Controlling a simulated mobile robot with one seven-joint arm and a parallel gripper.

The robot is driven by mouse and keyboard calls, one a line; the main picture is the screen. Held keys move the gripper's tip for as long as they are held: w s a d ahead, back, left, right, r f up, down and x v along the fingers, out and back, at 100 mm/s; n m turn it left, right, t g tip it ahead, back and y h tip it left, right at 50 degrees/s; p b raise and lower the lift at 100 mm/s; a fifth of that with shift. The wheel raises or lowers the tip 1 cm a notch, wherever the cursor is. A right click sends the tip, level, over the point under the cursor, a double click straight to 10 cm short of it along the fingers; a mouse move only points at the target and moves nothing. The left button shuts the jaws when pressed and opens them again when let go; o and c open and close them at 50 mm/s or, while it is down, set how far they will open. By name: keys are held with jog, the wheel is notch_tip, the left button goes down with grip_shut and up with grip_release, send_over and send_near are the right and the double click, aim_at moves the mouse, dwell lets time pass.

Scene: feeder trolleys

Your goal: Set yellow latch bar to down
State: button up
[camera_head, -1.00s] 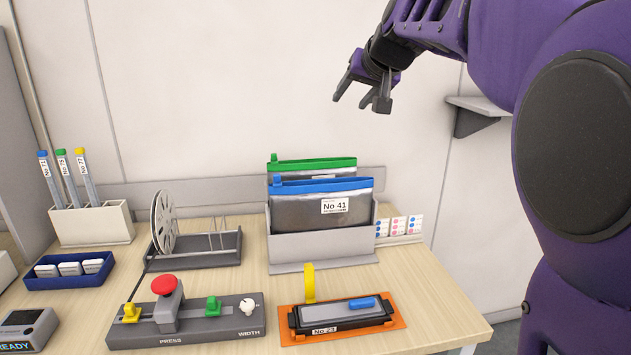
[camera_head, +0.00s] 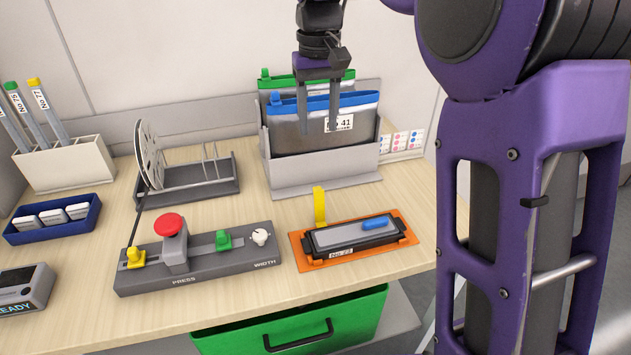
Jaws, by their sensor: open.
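The yellow latch bar (camera_head: 319,206) stands upright at the back left of the orange base plate (camera_head: 302,256) on the table. Next to it on the plate lies a black cartridge (camera_head: 351,239) with a grey top, a blue tab and a label that seems to read No 23. My gripper (camera_head: 319,131) points down with its two fingers apart and nothing between them. It hangs above and behind the latch bar, in front of the pouches in the picture, and does not touch the bar.
A grey rack (camera_head: 318,179) with green- and blue-topped pouches stands behind the plate. A press panel (camera_head: 197,260) with a red knob is to the left. A reel stand (camera_head: 187,188) is behind it. A green drawer (camera_head: 290,322) is below the table edge.

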aim_at(317, 188)
notch_tip(317, 188, down, 15)
jog(key=b, duration=0.2)
jog(key=shift+f+b, duration=0.15)
jog(key=shift+b, duration=0.2)
jog(key=shift+c, duration=0.2)
grip_shut()
dwell(1.0)
